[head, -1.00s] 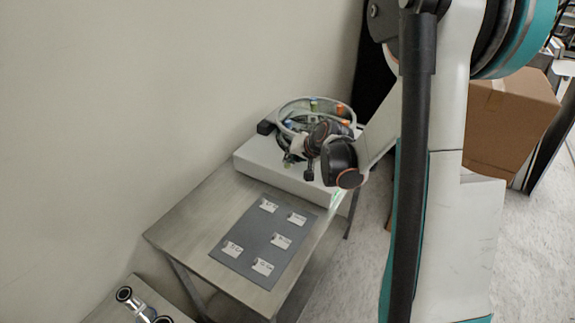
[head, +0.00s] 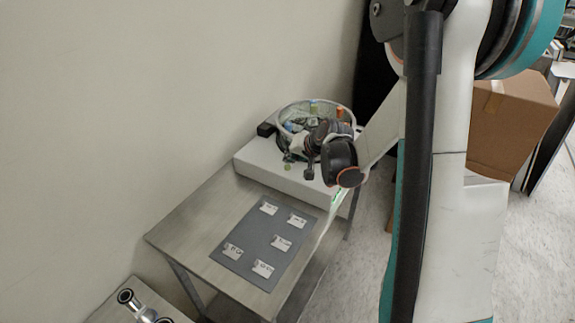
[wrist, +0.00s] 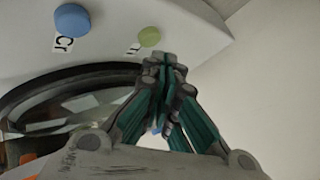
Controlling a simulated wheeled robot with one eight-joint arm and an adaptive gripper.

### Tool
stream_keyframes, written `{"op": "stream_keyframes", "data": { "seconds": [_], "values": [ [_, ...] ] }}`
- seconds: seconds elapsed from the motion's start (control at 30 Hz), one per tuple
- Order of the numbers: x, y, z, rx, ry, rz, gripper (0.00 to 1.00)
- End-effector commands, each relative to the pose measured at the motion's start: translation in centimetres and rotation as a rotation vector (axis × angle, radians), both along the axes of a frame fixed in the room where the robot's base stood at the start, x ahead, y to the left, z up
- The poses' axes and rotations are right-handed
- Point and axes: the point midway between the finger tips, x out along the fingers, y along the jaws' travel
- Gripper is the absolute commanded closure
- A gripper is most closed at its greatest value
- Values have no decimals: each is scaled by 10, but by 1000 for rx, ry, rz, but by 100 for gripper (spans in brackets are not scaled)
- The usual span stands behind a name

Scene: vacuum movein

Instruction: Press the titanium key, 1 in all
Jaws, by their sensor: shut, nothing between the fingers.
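A white console box (head: 270,174) stands at the back of the metal table. A yellow-green round key (wrist: 149,37) is on its pale face in the wrist view. The short label beside this key is partly hidden and hard to read. A blue round key (wrist: 72,20) labelled "Cr" is to its left. My gripper (wrist: 165,60) is shut and empty, its tips just below the yellow-green key in the picture. I cannot tell whether they touch it. In the head view my gripper (head: 289,156) is over the box, near the small green key (head: 287,167).
A dark mat (head: 250,243) with several white cards lies on the table (head: 193,222). The wall is close on the left. A cardboard box (head: 512,120) is at right.

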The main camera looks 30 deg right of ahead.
Motion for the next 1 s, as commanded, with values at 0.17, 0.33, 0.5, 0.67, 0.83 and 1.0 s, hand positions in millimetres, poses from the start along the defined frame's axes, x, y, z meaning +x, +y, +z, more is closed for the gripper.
{"op": "stream_keyframes", "data": {
  "seconds": [0.17,0.33,0.5,0.67,0.83,1.0],
  "values": [
    [0,0,1,0,0,0,100],
    [0,0,1,0,0,0,100],
    [0,0,11,0,0,0,100],
    [0,0,26,0,0,0,100],
    [0,0,42,0,0,0,100],
    [0,0,52,0,0,0,100]
  ]
}}
